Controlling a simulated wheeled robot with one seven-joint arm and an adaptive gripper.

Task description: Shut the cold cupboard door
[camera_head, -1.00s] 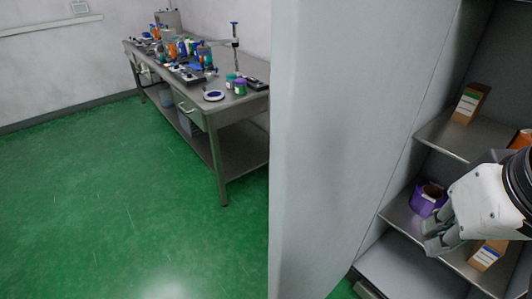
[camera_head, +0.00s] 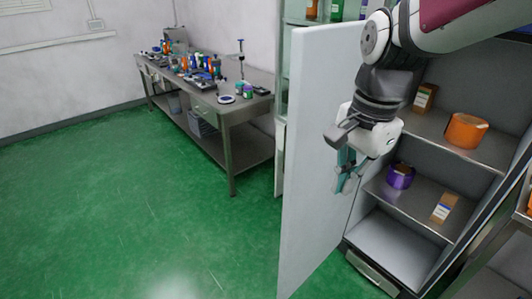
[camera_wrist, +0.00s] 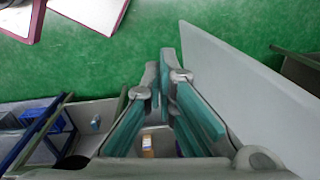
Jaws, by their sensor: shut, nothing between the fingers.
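The cold cupboard (camera_head: 460,236) stands open at the right, with its grey shelves showing. Its pale door (camera_head: 315,165) stands swung out to the left of the shelves; in the wrist view the door (camera_wrist: 245,85) is a slanting panel right of the fingers. My gripper (camera_head: 346,188) is shut and empty, pointing down in front of the open cupboard, on the door's inner side. Its teal-padded fingers (camera_wrist: 168,65) show in the wrist view, with a gap between them and the door. My arm hides part of the door's top edge and the upper shelf.
An orange roll (camera_head: 466,130) and a box (camera_head: 424,97) sit on the upper shelf. A purple roll (camera_head: 400,176) and another box (camera_head: 444,207) sit on the shelf below. A cluttered metal workbench (camera_head: 232,118) stands at the back. The green floor (camera_head: 130,210) at left is clear.

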